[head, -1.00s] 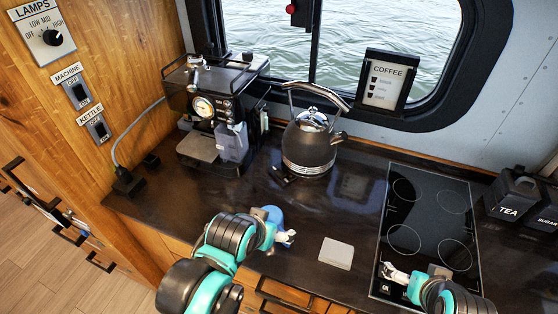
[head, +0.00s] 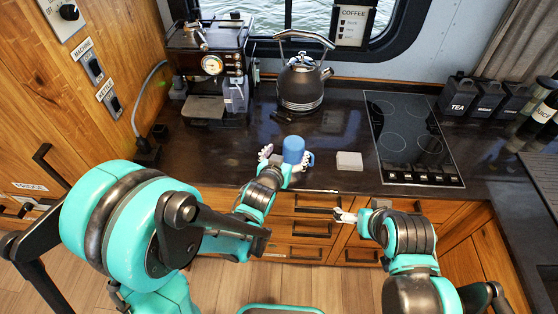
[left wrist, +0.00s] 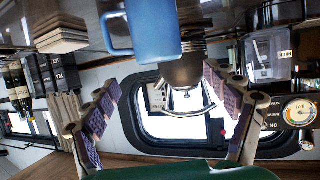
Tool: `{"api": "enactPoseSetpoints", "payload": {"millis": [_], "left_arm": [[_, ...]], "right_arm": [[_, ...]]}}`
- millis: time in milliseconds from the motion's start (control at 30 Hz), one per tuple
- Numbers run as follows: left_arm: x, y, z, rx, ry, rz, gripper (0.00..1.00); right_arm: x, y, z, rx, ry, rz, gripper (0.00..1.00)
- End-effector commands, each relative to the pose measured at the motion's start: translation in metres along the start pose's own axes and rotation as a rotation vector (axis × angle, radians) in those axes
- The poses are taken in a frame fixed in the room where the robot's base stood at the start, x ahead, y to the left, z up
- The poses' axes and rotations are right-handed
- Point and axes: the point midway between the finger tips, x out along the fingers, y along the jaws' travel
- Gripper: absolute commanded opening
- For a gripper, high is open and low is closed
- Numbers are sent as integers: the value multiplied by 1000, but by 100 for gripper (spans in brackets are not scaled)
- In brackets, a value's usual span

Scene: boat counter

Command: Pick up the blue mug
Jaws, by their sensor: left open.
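The blue mug (head: 293,149) stands upright on the dark counter near its front edge, its handle toward the right. My left gripper (head: 281,162) is open right at the mug, on its near side, with one finger to the mug's left. In the left wrist view, which looks upside down, the mug (left wrist: 152,32) hangs at the top middle, ahead of and between the spread fingers of my left gripper (left wrist: 162,78). I see no contact.
A pale square stack (head: 349,161) lies right of the mug, with the cooktop (head: 407,135) beyond. The kettle (head: 301,85) and coffee machine (head: 210,75) stand behind. The counter between mug and kettle is mostly clear. Drawers (head: 303,228) lie below the edge.

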Motion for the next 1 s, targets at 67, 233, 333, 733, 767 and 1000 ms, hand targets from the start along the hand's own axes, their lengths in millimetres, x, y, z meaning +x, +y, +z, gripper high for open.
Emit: {"api": "enactPoseSetpoints", "payload": {"millis": [67,233,333,733,767,1000], "left_arm": [[7,2,1,1,5,4,86],[26,1,2,0,4,3,86],[34,1,2,0,4,2,86],[79,0,2,0,4,2,86],[79,0,2,0,4,2,86],[79,0,1,0,3,2,54]], "right_arm": [[1,0,0,0,0,0,98],[5,0,3,0,0,0,98],[6,0,4,0,0,0,98],[15,0,10,0,0,0,98],[15,0,10,0,0,0,98],[14,0,10,0,0,0,98]]}}
